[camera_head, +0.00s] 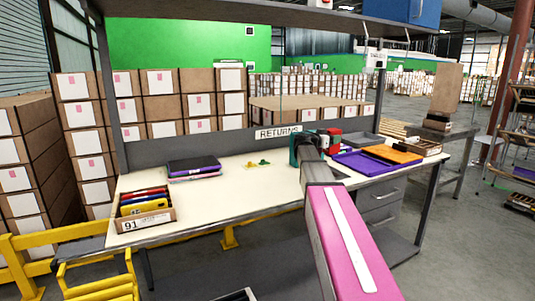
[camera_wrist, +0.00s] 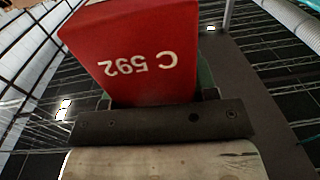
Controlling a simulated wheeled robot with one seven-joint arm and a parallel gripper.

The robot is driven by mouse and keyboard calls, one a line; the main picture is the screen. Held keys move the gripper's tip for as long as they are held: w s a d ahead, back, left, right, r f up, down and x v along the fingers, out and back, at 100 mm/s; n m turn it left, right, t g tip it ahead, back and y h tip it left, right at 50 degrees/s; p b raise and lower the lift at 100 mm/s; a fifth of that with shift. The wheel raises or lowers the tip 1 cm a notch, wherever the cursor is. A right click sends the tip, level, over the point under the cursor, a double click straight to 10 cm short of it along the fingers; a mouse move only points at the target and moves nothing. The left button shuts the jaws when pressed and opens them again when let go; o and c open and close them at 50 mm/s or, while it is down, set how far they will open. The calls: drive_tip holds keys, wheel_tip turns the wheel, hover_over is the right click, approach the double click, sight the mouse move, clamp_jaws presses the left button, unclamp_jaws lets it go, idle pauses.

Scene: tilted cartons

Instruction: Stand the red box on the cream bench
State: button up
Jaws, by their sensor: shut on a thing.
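The red box (camera_wrist: 140,55) fills the upper middle of the wrist view, with "C 592" printed upside down on its face. My gripper (camera_wrist: 155,98) is shut on it; a dark bar of the gripper crosses in front of its lower end, and green finger parts show beside it. In the head view, my gripper (camera_head: 312,147) is over the back right part of the cream bench (camera_head: 235,205), and a red part of the box (camera_head: 333,142) shows just right of it. My arm hides some of the bench, and whether the box touches it I cannot tell.
A bin marked 91 (camera_head: 146,221) stands at the front left, with dark and purple flat items (camera_head: 194,167) behind it. A purple tray (camera_head: 362,163) and orange item (camera_head: 393,154) lie on the right. A shelf (camera_head: 230,10) hangs above. The bench's middle is mostly clear.

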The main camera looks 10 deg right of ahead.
drive_tip(key=w+a+f+n+t+y, duration=0.1)
drive_tip(key=a+f+n+t+y, duration=0.3)
drive_tip(key=a+n+t+y, duration=0.4)
drive_tip(key=s+a+r+n+t+y, duration=0.1)
drive_tip(key=a+r+n+y, duration=0.1)
drive_tip(key=a, duration=0.5)
drive_tip(key=s+a+r+n+t+y, duration=0.2)
drive_tip(key=a+r+n+y, duration=0.1)
drive_tip(key=a+y, duration=0.3)
drive_tip(key=shift+s+a+r+y, duration=0.3)
drive_tip(key=shift+a+r, duration=0.35)
drive_tip(key=shift+a, duration=0.65)
